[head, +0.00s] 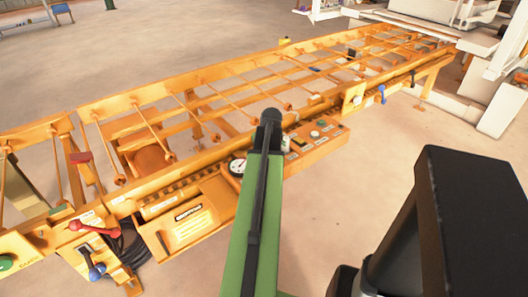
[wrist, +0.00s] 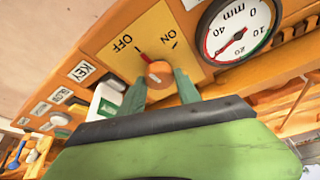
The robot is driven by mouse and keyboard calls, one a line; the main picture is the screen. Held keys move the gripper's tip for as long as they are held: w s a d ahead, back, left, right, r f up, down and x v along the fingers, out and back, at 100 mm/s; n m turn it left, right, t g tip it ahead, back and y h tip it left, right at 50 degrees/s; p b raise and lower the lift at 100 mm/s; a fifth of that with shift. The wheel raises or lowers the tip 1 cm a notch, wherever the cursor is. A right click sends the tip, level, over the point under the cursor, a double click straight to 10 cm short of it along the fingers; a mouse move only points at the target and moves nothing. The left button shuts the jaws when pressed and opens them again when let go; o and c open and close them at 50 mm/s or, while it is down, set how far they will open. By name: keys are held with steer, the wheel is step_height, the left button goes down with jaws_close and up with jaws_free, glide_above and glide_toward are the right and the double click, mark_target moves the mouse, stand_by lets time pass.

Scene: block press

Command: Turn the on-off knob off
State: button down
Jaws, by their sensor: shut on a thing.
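The on-off knob (wrist: 158,73) is orange and sits on a yellow plate (wrist: 186,62) marked OFF and ON in the wrist view. A short red mark at its upper left points toward OFF. My gripper (wrist: 160,78) has its two green fingers on either side of the knob, shut on it. In the head view my green arm reaches to the orange control panel (head: 322,142); its black end hides the knob and the fingers.
A round mm gauge (wrist: 236,32) is close right of the knob; it also shows in the head view (head: 237,167). A white switch with green (wrist: 108,98) and labelled controls lie to the left. The orange conveyor frame (head: 110,103) runs behind. Open floor lies in front.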

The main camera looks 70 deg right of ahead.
steer(key=c, duration=0.9)
jaws_free()
steer(key=p+v, duration=1.6)
steer(key=v, duration=0.1)
steer(key=shift+w+r, duration=0.1)
steer(key=shift+r, duration=0.15)
